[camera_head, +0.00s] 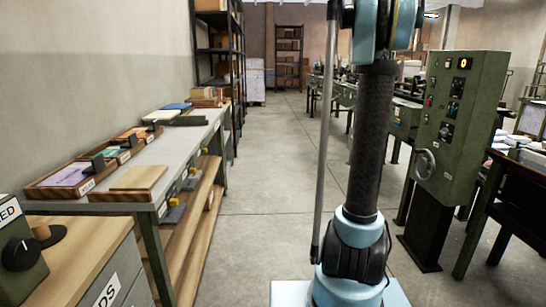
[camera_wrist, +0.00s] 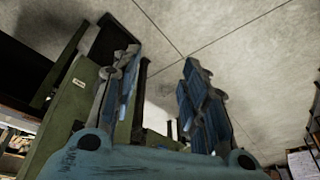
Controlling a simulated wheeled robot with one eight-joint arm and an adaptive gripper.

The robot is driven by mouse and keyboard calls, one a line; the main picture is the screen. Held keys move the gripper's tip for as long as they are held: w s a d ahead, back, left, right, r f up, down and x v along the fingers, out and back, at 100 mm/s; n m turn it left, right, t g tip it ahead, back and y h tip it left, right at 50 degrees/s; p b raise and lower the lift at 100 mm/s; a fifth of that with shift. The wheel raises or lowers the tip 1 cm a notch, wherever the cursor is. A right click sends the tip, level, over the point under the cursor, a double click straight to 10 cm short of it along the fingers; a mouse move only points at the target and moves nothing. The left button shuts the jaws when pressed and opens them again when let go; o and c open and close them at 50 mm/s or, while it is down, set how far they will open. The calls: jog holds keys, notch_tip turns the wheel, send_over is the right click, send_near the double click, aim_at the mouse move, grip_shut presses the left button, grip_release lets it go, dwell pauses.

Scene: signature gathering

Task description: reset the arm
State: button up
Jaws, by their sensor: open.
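My gripper (camera_wrist: 158,85) shows in the wrist view with its two fingers spread apart. It is open, and nothing is between the fingers. Behind it in the wrist view are the grey concrete floor and a green cabinet side. In the head view my blue and black arm stands upright in front of the aisle, right of the middle. The arm's upper end runs out of the top of the head view, and my gripper does not show there.
A long workbench (camera_head: 195,141) with trays and books stands at the left. A green control cabinet (camera_head: 460,120) stands close on the right, beside a dark table (camera_head: 515,195). A wooden-topped cabinet (camera_head: 75,255) is at the front left. The aisle floor (camera_head: 265,160) is clear.

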jog(key=s+a+f+n+y, duration=0.1)
jog(key=s+a+f+n, duration=0.2)
jog(key=s+a, duration=0.65)
jog(key=s+a+f+n, duration=0.2)
jog(key=s+a+f, duration=0.3)
jog(key=s, duration=0.8)
jog(key=s+a+f+n, duration=0.2)
jog(key=s+a+f, duration=0.2)
jog(key=s+f, duration=0.3)
jog(key=s+a+f+n+y, duration=0.1)
jog(key=s+a+f+n, duration=0.2)
jog(key=s+f, duration=0.5)
jog(key=s+a, duration=0.1)
jog(key=s, duration=0.3)
jog(key=shift+s+g, duration=0.4)
